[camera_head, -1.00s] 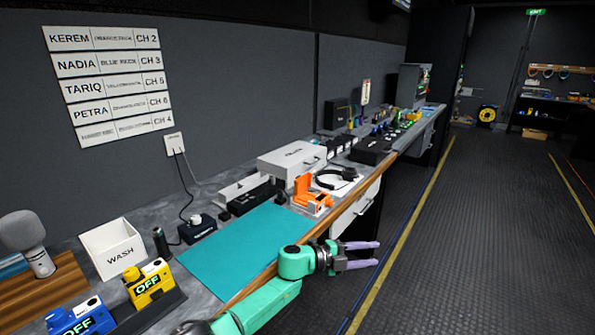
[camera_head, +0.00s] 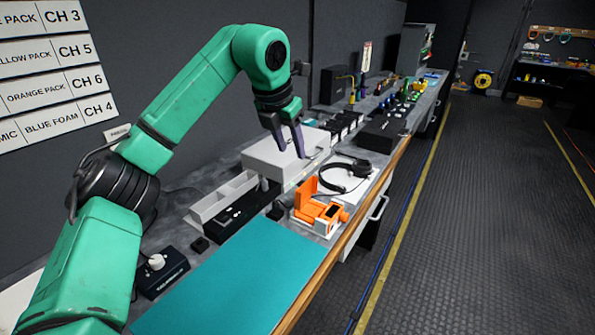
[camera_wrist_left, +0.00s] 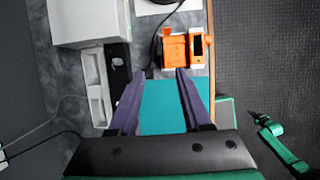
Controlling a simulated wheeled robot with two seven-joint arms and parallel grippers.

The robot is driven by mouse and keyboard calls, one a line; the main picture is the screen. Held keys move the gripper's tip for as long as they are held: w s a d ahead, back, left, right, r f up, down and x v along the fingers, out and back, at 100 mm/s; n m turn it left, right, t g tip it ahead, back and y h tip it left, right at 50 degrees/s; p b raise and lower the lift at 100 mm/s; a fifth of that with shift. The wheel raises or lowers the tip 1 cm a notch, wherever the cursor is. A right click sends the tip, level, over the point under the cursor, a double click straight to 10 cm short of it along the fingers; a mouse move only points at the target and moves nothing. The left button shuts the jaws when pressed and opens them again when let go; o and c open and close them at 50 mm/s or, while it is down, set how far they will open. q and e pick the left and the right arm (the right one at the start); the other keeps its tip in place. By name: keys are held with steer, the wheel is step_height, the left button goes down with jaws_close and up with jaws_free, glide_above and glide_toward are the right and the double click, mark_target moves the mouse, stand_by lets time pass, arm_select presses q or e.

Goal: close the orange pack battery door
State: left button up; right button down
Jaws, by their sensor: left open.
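The orange pack (camera_head: 322,214) sits in a pale holder near the bench's front edge, past the teal mat. An orange flap (camera_head: 305,192), which looks like its battery door, stands up at its left side, so it appears open. In the left wrist view the pack (camera_wrist_left: 197,48) lies ahead of the fingertips, slightly right, with a flat orange panel (camera_wrist_left: 174,49) on its left. My left gripper (camera_head: 291,150) is open and empty, pointing down above the bench, apart from the pack. A green arm part of mine (camera_wrist_left: 275,135) shows at right in the wrist view; its fingers are unclear.
A grey-white case (camera_head: 283,157) stands behind the pack. Black headphones (camera_head: 345,178) lie just beyond it on a white sheet. A grey tray (camera_head: 222,198) and a black box (camera_head: 236,214) are to its left. The teal mat (camera_head: 240,280) is clear.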

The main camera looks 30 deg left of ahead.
arm_select(q)
glide_toward(301, 183)
steer(key=x, duration=0.4)
steer(key=shift+w+a+f+p, duration=0.2)
steer(key=shift+w+f+p, duration=0.1)
steer(key=shift+p, duration=0.1)
steer(key=shift+x, duration=1.1)
steer(key=shift+d+f, duration=0.1)
steer(key=shift+d, duration=0.1)
arm_select(e)
steer(key=shift+s+a+r, duration=0.15)
steer(key=shift+s+r, duration=0.1)
steer(key=shift+r, duration=0.25)
